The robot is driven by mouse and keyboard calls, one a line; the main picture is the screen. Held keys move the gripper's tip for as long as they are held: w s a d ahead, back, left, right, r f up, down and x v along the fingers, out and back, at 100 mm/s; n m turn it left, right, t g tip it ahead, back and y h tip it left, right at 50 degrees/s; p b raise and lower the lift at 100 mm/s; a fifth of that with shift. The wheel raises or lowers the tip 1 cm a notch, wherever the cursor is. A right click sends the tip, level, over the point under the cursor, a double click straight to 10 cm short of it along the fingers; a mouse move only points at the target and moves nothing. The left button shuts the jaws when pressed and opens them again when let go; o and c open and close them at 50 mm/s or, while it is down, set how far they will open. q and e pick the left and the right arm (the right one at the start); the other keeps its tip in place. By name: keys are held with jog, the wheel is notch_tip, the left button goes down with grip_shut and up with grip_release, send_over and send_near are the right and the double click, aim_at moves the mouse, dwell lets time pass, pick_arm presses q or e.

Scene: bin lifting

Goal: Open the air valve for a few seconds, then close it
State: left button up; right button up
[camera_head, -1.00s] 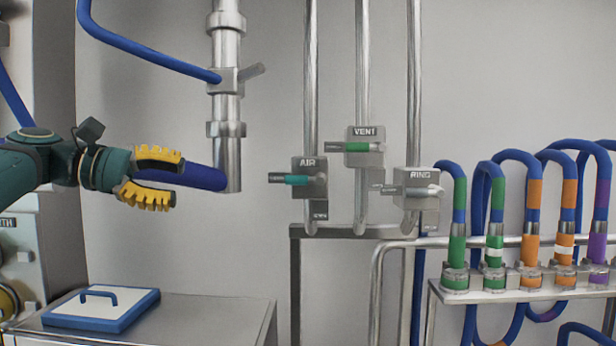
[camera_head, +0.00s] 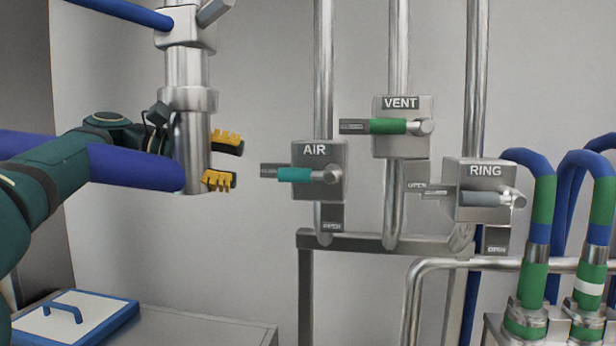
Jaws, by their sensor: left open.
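The air valve (camera_head: 330,160) is a grey box marked AIR on a vertical steel pipe. Its teal handle (camera_head: 294,174) lies level and points left, beside a small label on the left. Another small label sits below the box. My left gripper (camera_head: 233,164) is left of the handle, apart from it, with its yellow-padded fingers spread and nothing between them. Part of that gripper is hidden behind a thick steel pipe and blue hose. My right gripper is not in view.
The VENT valve (camera_head: 403,139) with a green handle and the RING valve (camera_head: 482,180) with a grey handle are to the right. The thick steel pipe (camera_head: 190,140) hangs in front of my left gripper. Striped hoses (camera_head: 540,215) stand at right. A blue-rimmed lid (camera_head: 95,320) lies on the lower-left cabinet.

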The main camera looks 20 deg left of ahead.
aim_at(303, 182)
pick_arm(q)
jog(key=x, duration=1.2)
jog(key=shift+d+f, duration=0.1)
jog(key=shift+d, duration=0.05)
jog(key=shift+s, duration=0.1)
grip_shut()
